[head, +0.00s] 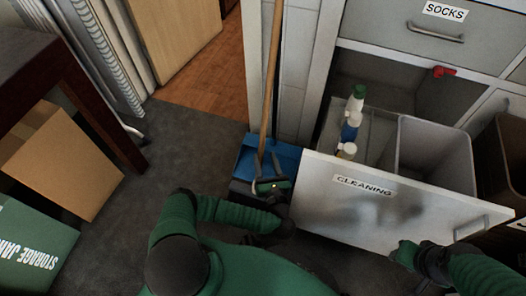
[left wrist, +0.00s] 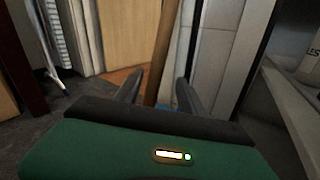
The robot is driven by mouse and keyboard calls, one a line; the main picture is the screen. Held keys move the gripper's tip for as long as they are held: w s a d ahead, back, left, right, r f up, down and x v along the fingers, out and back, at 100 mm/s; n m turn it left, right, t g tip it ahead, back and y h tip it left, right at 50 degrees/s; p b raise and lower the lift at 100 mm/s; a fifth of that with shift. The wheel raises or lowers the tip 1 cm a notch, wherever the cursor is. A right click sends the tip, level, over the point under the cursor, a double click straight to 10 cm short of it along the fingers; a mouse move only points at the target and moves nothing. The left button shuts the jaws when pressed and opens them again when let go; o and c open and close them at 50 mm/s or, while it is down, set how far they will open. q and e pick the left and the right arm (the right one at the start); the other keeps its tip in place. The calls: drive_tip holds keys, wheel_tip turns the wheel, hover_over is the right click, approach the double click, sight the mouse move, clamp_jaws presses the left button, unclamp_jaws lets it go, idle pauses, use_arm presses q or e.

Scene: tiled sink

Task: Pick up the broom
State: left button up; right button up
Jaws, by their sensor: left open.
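The broom has a long wooden handle (head: 272,75) that stands nearly upright by the white wall post. A blue dustpan-like piece (head: 285,157) is at its foot on the floor. The broom head is mostly hidden behind my left gripper (head: 264,182). That gripper is open at the low end of the handle. In the left wrist view, the handle (left wrist: 161,55) rises between the two spread fingers, and I cannot tell whether they touch it. My right gripper (head: 404,254) is beside the cleaning drawer's front; its jaws are not clear.
The pulled-out drawer labelled CLEANING (head: 330,199) stands to the right, holding several bottles (head: 350,125) and a grey bin (head: 435,150). A cardboard box (head: 65,165), a green storage box (head: 35,240) and a dark table (head: 40,60) are at left. Grey floor between is clear.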

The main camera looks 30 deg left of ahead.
use_arm(q)
drive_tip(key=b+x, duration=0.4)
drive_tip(key=x, duration=0.2)
drive_tip(key=shift+a, duration=0.45)
drive_tip(key=shift+s+f, duration=0.1)
drive_tip(key=shift+s, duration=0.05)
clamp_jaws()
idle(0.6)
